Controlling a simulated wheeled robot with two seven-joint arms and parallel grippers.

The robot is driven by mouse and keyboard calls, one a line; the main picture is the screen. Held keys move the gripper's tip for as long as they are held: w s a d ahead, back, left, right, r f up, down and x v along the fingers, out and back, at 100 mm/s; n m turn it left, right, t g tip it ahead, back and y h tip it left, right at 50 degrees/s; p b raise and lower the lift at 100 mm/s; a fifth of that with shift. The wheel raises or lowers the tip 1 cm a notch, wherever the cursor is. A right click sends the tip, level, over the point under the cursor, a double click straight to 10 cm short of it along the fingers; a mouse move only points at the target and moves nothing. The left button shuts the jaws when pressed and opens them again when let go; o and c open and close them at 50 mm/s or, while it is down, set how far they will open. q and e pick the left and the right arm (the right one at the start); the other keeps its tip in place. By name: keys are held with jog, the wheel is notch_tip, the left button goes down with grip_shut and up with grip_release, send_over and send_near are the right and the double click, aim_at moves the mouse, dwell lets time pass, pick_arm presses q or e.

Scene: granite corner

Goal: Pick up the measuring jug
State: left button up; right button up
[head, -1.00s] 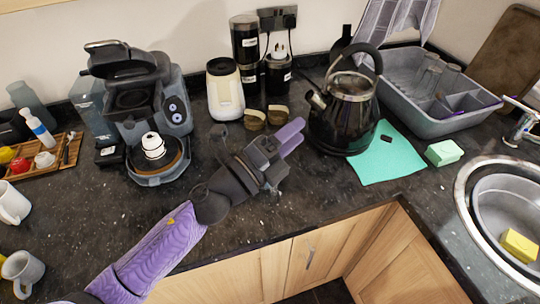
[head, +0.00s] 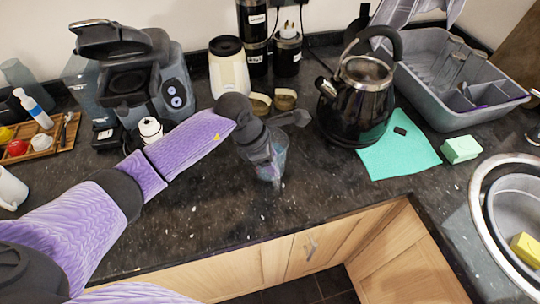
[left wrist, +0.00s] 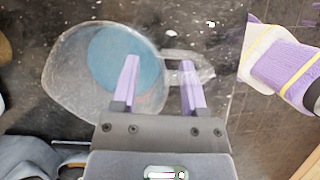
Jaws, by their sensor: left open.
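The measuring jug (left wrist: 85,75) is clear, with a blue-tinted base, and stands on the dark worktop. In the head view the jug (head: 271,168) shows partly below my left gripper (head: 270,160), whose wrist hides much of it. In the left wrist view my left gripper (left wrist: 158,88) is open over the jug. One finger lies over the jug's body and the other beyond the wall near the handle (left wrist: 190,68). I cannot tell whether the fingers touch the jug. My right gripper is not in view.
A black kettle (head: 357,100) stands right of the jug on the worktop, near a green cloth (head: 400,155). Behind are small brown cups (head: 284,99) and a cream jar (head: 229,70). A coffee machine (head: 130,85) stands at the left. The front worktop is clear.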

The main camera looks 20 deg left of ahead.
pick_arm(q)
grip_shut()
dwell(1.4)
